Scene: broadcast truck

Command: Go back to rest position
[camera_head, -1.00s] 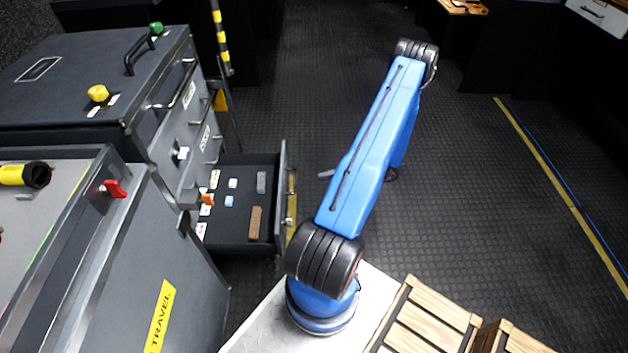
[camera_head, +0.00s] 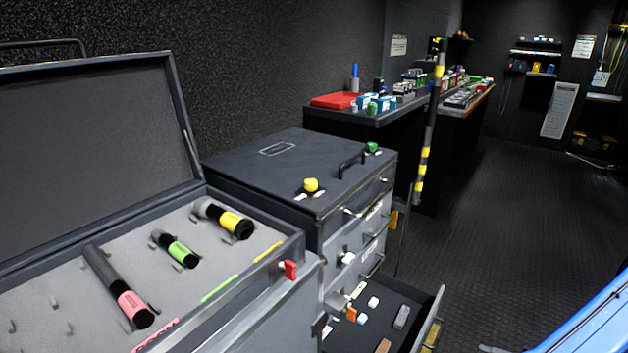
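Part of my blue arm (camera_head: 590,318) shows at the lower right edge of the head view. My gripper is not clearly in view; only a small grey piece shows beside the arm at the bottom edge, and I cannot tell what it is. An open drawer (camera_head: 432,325) with several small items in it juts out from a grey cabinet at the bottom. The arm is to the right of this drawer.
An open case (camera_head: 228,287) holds pink, green and yellow banded microphones at the left. A grey cabinet (camera_head: 275,185) with a black handle stands behind it. A striped pole (camera_head: 424,160) and a counter (camera_head: 385,118) stand beyond. Dark floor (camera_head: 500,220) is clear at right.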

